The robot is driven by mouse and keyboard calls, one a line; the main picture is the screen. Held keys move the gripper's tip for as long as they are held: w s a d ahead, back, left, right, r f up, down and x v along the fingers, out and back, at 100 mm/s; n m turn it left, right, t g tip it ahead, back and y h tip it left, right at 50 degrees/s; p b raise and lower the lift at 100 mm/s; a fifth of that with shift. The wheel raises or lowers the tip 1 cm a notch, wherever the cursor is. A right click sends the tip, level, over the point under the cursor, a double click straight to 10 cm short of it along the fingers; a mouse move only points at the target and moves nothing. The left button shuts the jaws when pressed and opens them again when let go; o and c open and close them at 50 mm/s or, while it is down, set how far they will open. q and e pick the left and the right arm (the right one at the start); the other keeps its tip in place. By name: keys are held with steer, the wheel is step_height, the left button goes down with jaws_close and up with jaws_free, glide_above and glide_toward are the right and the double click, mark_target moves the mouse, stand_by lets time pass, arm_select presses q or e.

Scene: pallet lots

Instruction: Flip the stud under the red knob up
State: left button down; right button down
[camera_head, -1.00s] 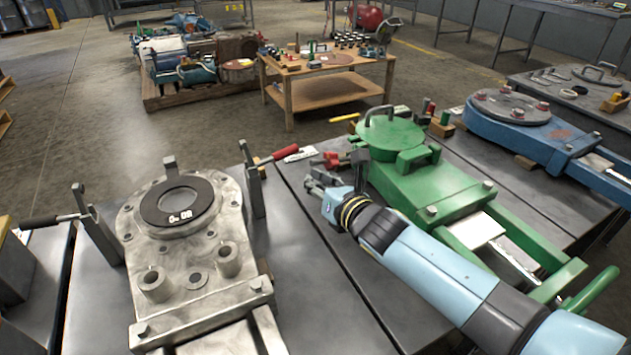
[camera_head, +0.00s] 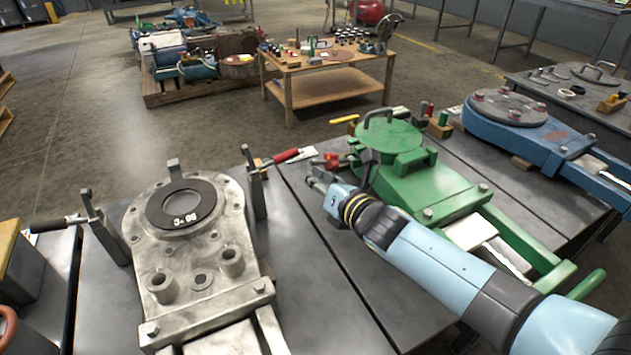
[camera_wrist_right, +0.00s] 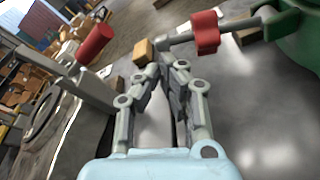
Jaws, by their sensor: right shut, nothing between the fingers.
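A red knob (camera_head: 286,155) sits on the end of a stud that lies outward from the right side of the grey round-headed fixture (camera_head: 150,260). It seems to be the red cylinder (camera_wrist_right: 95,44) at upper left in the right wrist view. Another red knob (camera_head: 331,160) is on a rod beside the green fixture (camera_head: 425,190); it shows larger in the wrist view (camera_wrist_right: 205,33). My right gripper (camera_head: 314,183) is shut and empty between the two fixtures, apart from both knobs as far as I can tell. Its fingers also show in the wrist view (camera_wrist_right: 160,68). My left gripper is out of view.
A black-handled stud (camera_head: 52,223) lies outward on the grey fixture's left. Upright lugs (camera_head: 254,185) flank its head. A blue fixture (camera_head: 520,125) stands at right. The dark tabletop (camera_head: 310,285) is clear between the grey and green fixtures. A small wooden block (camera_wrist_right: 143,50) is near the fingertips.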

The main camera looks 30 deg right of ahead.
steer(key=d+r+m+t+y+p, duration=0.2)
steer(key=d+r+m+p, duration=0.3)
steer(key=d+r+m, duration=0.3)
steer(key=shift+s+d+r+m, duration=0.25)
steer(key=shift+r+m, duration=0.55)
steer(key=shift+m, duration=0.4)
steer(key=shift+s+d, duration=0.1)
stand_by(0.3)
